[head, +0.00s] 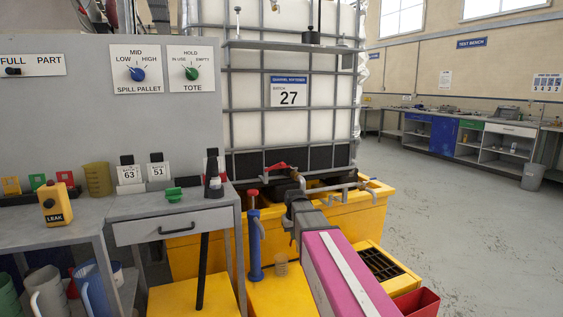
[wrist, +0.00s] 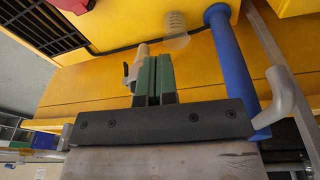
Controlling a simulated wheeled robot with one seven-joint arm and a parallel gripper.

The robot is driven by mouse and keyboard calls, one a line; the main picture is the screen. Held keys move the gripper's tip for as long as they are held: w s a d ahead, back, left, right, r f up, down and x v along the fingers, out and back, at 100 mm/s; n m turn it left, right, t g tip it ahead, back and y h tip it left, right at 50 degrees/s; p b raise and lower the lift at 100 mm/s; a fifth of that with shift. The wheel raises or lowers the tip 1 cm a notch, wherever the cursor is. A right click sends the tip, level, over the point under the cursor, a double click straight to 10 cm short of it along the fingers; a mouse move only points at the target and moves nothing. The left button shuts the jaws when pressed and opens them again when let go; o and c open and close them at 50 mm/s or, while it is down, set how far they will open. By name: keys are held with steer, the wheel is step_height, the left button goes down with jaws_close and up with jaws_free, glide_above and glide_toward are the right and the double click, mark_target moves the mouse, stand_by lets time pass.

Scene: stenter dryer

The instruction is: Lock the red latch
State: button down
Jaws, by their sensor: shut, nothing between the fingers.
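A red lever (head: 275,168) sits at the tote's front outlet in the head view, lying nearly level; it is the most latch-like red part I see. A red-topped blue hand pump (head: 255,240) stands left of my arm; its blue body also shows in the wrist view (wrist: 236,65). In the wrist view the green fingers of my gripper (wrist: 154,62) are together and empty. A tan fitting with a dark handle (wrist: 134,68) shows just beside them. In the head view my gripper is just below and right of the lever, its fingertips mostly hidden. The red lever is not clear in the wrist view.
The caged white tote (head: 290,60) stands over a yellow spill pallet (head: 370,212). A clear cup (head: 281,265) stands beside the pump. A grey bench (head: 180,207) is on the left; a red bin (head: 417,302) is at lower right. Open floor lies to the right.

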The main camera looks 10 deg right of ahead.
steer(key=w+a+r+n+t, duration=0.1)
steer(key=w+r, duration=0.6)
steer(key=r, duration=0.6)
steer(key=w+a+r+t, duration=0.15)
steer(key=w+r, duration=0.45)
steer(key=r, duration=0.6)
steer(key=w+a+r+n, duration=0.1)
steer(key=w+r, duration=0.6)
steer(key=r, duration=0.6)
glide_toward(284, 166)
steer(key=w+f, duration=0.1)
steer(key=f, duration=0.2)
steer(key=w+a+f, duration=0.1)
steer(key=f, duration=0.1)
steer(key=shift+w+a, duration=0.1)
steer(key=shift+w, duration=0.25)
steer(key=shift+w+f, duration=0.15)
steer(key=shift+f, duration=0.15)
steer(key=shift+w+d+f+y, duration=0.15)
steer(key=shift+d+f+y, duration=0.55)
steer(key=shift+y, duration=0.1)
steer(key=shift+d+f+m+g, duration=0.2)
steer(key=shift+f+m+g, duration=0.1)
steer(key=shift+f, duration=0.25)
steer(key=shift+r, duration=0.15)
